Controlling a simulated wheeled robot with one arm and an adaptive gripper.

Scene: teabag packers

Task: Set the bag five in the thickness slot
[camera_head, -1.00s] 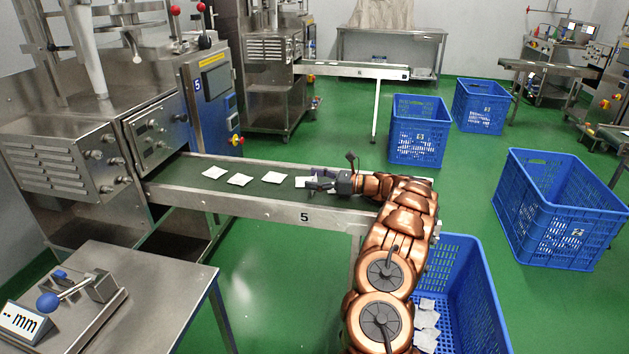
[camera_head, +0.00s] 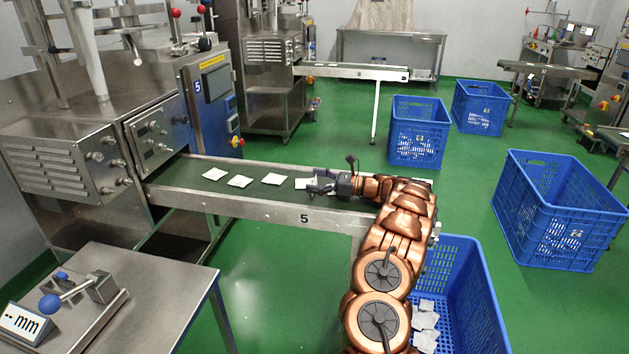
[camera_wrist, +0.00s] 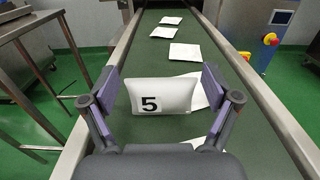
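A white pillow-shaped bag marked 5 (camera_wrist: 160,97) is between the two fingers of my gripper (camera_wrist: 160,93) in the wrist view. In the head view my gripper (camera_head: 316,183) is over the right part of the conveyor belt; the bag's number cannot be read there. A thickness gauge with an "mm" display (camera_head: 27,322), a blue-knobbed rod (camera_head: 68,293) and a metal block (camera_head: 104,288) stands on the steel table at lower left, far from my gripper. Its slot is hard to make out.
Several white bags, such as this one (camera_head: 272,179), lie on the green belt of conveyor 5 (camera_head: 200,192). One bag (camera_wrist: 200,92) lies partly behind bag five. A blue crate (camera_head: 484,290) holding bags stands below my arm. Open green floor separates the conveyor and steel table (camera_head: 165,290).

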